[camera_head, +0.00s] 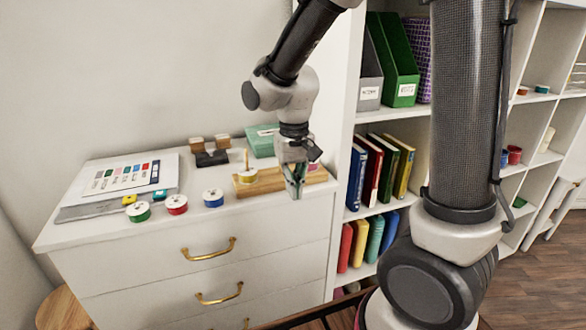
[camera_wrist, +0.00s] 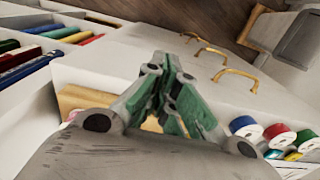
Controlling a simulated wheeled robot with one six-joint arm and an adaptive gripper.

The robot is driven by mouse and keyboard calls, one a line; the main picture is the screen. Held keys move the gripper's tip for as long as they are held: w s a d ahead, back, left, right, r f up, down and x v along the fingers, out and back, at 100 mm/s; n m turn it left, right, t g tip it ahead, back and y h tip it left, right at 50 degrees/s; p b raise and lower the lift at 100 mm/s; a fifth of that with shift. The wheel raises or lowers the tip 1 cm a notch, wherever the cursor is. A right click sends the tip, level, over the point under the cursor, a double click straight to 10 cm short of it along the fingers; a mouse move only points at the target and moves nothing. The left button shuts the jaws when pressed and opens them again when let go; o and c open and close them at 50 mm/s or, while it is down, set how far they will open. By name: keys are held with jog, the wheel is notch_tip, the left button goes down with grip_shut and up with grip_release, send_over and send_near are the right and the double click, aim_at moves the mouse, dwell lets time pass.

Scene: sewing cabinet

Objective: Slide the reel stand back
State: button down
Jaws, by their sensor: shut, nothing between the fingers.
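The reel stand is a wooden base (camera_head: 266,185) with an upright peg on the cabinet top (camera_head: 178,207), near its right end. A yellow reel (camera_head: 247,176) sits around the peg at the stand's left part. My gripper (camera_head: 295,194) is shut and empty, pointing down at the front right part of the stand; I cannot tell if it touches. In the wrist view my gripper's green fingers (camera_wrist: 172,100) meet at the tips. Part of the wooden base (camera_wrist: 85,100) shows left of the fingers; the rest is hidden behind them.
Green (camera_head: 138,211), red (camera_head: 176,204) and blue (camera_head: 213,198) reels stand along the front left. A colour chart (camera_head: 122,174) lies behind them. A dark rack (camera_head: 212,157) and a teal box (camera_head: 260,142) are at the back. Bookshelves (camera_head: 350,125) stand at the right.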

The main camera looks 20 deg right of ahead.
aim_at(289, 196)
jog(key=shift+w+f, duration=0.35)
jog(key=shift+w, duration=0.3)
jog(key=shift+w+f, duration=0.35)
jog(key=shift+w, duration=0.35)
jog(key=shift+w+f, duration=0.35)
jog(key=shift+w, duration=0.3)
jog(key=shift+w, duration=0.1)
jog(key=w, duration=1)
jog(key=shift+d, duration=0.15)
